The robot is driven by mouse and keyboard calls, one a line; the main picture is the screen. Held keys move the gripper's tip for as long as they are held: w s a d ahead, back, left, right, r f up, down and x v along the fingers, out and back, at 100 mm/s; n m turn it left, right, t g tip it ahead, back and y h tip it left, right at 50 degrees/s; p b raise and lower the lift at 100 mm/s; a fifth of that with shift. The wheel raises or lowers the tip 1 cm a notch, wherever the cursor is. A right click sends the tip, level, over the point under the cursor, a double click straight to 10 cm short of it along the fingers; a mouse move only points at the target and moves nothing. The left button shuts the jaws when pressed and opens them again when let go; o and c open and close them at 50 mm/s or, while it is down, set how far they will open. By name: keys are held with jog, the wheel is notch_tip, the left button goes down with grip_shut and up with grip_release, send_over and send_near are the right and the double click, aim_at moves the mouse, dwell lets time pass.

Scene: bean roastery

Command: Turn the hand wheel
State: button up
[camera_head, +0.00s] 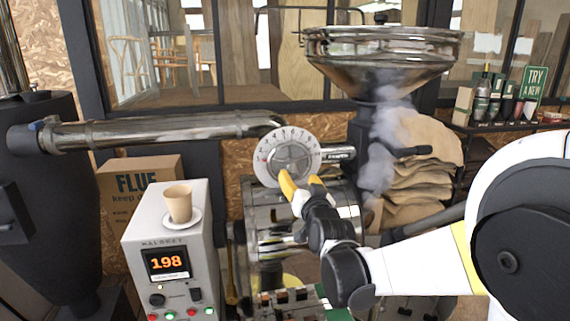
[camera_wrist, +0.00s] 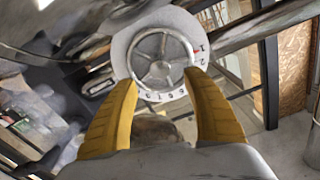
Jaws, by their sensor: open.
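The hand wheel (camera_head: 293,158) is a spoked metal wheel on a round white dial (camera_head: 265,152) with numbers around its edge, on the front of the roasting machine. In the wrist view the hand wheel (camera_wrist: 160,58) lies ahead, between and just beyond my yellow fingertips. My gripper (camera_head: 302,182) is open, at the lower edge of the dial in the head view. In the wrist view my gripper (camera_wrist: 160,88) has its two fingers spread apart with nothing held between them. I cannot tell whether a fingertip touches the wheel.
A grey control box (camera_head: 168,235) reading 198 stands at the left, with a paper cup (camera_head: 178,203) on a saucer on top. A metal pipe (camera_head: 150,131) runs left of the dial. A steel hopper (camera_head: 382,60) stands above right, with smoke below it. Stacked sacks (camera_head: 428,165) lie behind.

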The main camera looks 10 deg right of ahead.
aim_at(293, 169)
jog(key=w, duration=0.8)
jog(key=shift+w, duration=0.1)
grip_shut()
